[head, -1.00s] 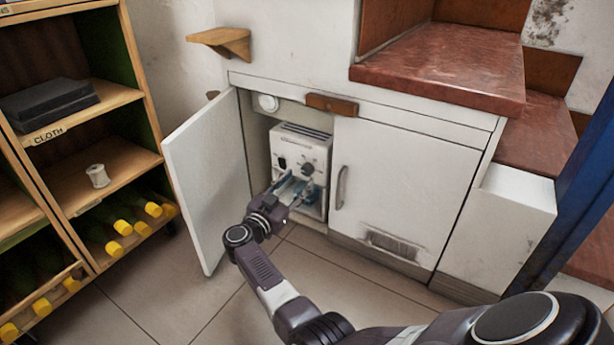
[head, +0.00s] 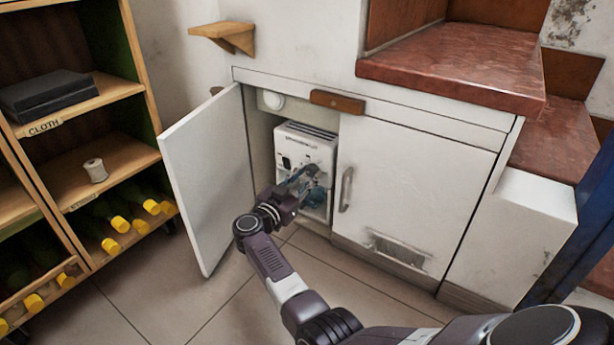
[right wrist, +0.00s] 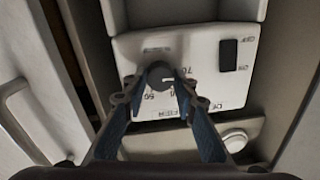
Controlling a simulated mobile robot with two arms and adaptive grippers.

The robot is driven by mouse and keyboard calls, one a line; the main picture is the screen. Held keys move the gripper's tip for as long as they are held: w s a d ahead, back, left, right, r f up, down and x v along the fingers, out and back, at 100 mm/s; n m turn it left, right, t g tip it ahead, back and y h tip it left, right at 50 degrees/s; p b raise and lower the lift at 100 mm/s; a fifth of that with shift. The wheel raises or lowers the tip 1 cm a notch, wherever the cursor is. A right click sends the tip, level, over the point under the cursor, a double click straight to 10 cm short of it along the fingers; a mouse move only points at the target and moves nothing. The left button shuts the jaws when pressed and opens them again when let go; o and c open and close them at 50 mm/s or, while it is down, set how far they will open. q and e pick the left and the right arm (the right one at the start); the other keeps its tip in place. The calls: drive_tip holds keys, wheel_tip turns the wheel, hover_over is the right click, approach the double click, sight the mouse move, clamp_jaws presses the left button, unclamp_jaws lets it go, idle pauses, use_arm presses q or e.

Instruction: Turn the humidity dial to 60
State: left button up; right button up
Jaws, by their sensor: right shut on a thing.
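The white humidifier box (head: 304,147) stands inside the open cabinet on the left. Its dark round humidity dial (right wrist: 159,74) shows in the right wrist view, with printed numbers around it; a 70 is readable, and the picture is turned over. A short pale mark on the dial points to the right there. My right gripper (head: 311,173) is at the front of the box, and in the right wrist view its two blue-grey fingers (right wrist: 160,88) are shut on the dial, one on each side. The fingers hide part of the scale. My left gripper is not in view.
The open white cabinet door (head: 207,180) stands just left of my right arm. A closed door (head: 410,200) is on the right. A black rocker switch (right wrist: 229,53) is beside the dial. A wooden shelf unit (head: 100,85) stands at the left.

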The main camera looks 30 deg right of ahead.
drive_tip(key=shift+c, duration=0.7)
drive_tip(key=shift+m, duration=0.3)
drive_tip(key=shift+m+p, duration=0.5)
drive_tip(key=shift+m, duration=0.9)
drive_tip(key=m, duration=0.4)
drive_tip(key=shift+f+m, duration=0.2)
drive_tip(key=shift+m, duration=0.1)
drive_tip(key=shift+m+h+b, duration=0.35)
drive_tip(key=shift+m+h, duration=0.05)
drive_tip(key=shift+m, duration=1.6)
